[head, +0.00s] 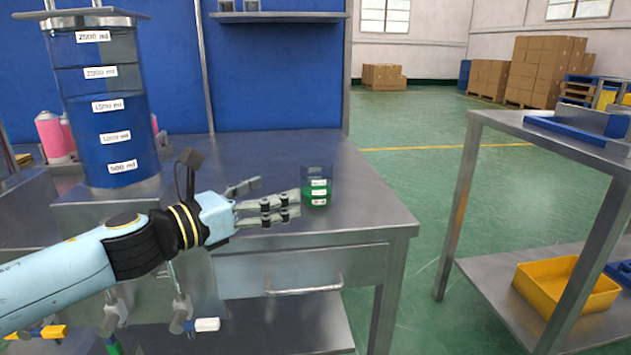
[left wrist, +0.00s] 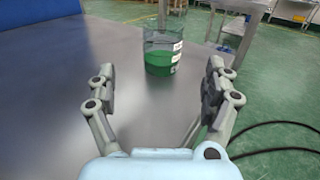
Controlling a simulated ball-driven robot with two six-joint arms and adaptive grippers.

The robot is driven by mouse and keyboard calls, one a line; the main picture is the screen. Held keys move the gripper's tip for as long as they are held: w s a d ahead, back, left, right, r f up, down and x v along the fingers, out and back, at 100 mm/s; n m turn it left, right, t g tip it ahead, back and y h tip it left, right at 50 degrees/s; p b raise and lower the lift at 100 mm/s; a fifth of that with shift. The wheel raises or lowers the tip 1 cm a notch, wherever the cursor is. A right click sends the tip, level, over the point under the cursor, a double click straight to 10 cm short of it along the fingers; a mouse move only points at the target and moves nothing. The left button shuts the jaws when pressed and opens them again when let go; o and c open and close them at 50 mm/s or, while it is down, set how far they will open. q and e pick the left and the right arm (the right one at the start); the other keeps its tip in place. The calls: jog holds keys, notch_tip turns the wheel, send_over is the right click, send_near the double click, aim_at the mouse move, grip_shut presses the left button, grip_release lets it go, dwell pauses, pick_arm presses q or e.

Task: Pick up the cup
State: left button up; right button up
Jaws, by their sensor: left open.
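The cup (head: 317,187) is a clear vessel with green liquid and white labels. It stands upright on the metal table (head: 240,160), near the table's right end. My left gripper (head: 286,206) is just left of the cup in the head view, its fingers pointing at it. In the left wrist view, the cup (left wrist: 163,52) stands ahead between the two open fingers of my left gripper (left wrist: 160,85), beyond their tips. The fingers look empty and apart from the cup. My right gripper is in neither view.
A large tank of blue liquid (head: 105,110) stands at the left, with pink bottles (head: 52,135) behind it. A second metal table (head: 560,135) and a yellow bin (head: 565,285) are at the right. The tabletop around the cup is clear.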

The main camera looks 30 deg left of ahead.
aim_at(305, 180)
pick_arm(q)
jog(key=p+x, duration=0.2)
jog(key=x, duration=0.1)
jog(key=p+x, duration=0.1)
jog(key=shift+w+d+r, duration=0.1)
jog(key=shift+w+r, duration=0.25)
jog(key=shift+w+d+f+p, duration=0.2)
jog(key=shift+w+p, duration=0.1)
jog(key=shift+w, duration=0.3)
jog(key=x, duration=0.3)
jog(key=shift+w+d+p, duration=0.3)
jog(key=shift+w+p, duration=0.05)
jog(key=shift+w+d, duration=0.1)
jog(key=shift+w, duration=0.25)
jog(key=c, duration=1.1)
jog(key=shift+c, duration=0.9)
jog(key=shift+w, duration=0.1)
